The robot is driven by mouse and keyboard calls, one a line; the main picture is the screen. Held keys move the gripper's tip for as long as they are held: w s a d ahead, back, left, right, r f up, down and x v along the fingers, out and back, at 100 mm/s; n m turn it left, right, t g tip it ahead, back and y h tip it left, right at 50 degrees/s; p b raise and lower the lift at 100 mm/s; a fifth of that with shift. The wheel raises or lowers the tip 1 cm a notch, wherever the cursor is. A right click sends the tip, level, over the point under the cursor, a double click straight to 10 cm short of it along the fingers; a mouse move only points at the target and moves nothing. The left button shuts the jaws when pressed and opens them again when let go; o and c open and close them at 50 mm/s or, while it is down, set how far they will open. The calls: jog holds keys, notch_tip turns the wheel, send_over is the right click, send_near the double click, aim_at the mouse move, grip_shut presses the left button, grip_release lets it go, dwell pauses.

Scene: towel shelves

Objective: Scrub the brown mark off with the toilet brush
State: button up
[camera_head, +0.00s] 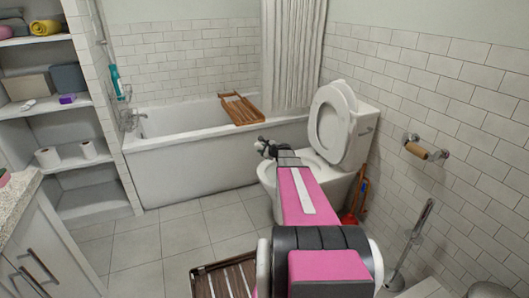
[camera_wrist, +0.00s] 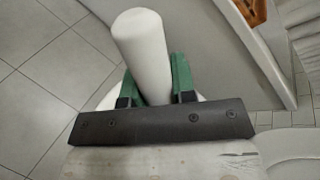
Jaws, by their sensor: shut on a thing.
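My gripper (camera_wrist: 155,82) has its green fingers shut on a thick white cylinder, which looks like the handle of the toilet brush (camera_wrist: 143,45). One rounded end of it sticks out past the fingers; its other end is hidden, and I see no bristles. In the head view my gripper (camera_head: 264,147) is small and dark, at the far end of my pink arm, over the left front of the toilet (camera_head: 266,172). The toilet's lid and seat (camera_head: 331,125) are up. My arm covers much of the bowl. I cannot see the brown mark in either view.
The bathtub (camera_head: 190,165) with a wooden rack (camera_head: 241,108) stands behind. A metal stand (camera_head: 407,245) and wall paper holder (camera_head: 416,149) are at right. Shelves (camera_head: 70,162) and a cabinet (camera_head: 45,240) are left.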

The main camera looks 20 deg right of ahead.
aim_at(262, 147)
jog(key=shift+a+r, duration=1.05)
jog(key=shift+a, duration=0.05)
dwell(0.6)
jog(key=shift+w+d+f, duration=0.1)
jog(key=shift+w+d, duration=0.05)
jog(key=shift+d, duration=0.4)
jog(key=shift+w+d, duration=0.15)
jog(key=shift+d, duration=0.4)
jog(key=shift+d+f, duration=0.1)
jog(key=shift+d, duration=0.05)
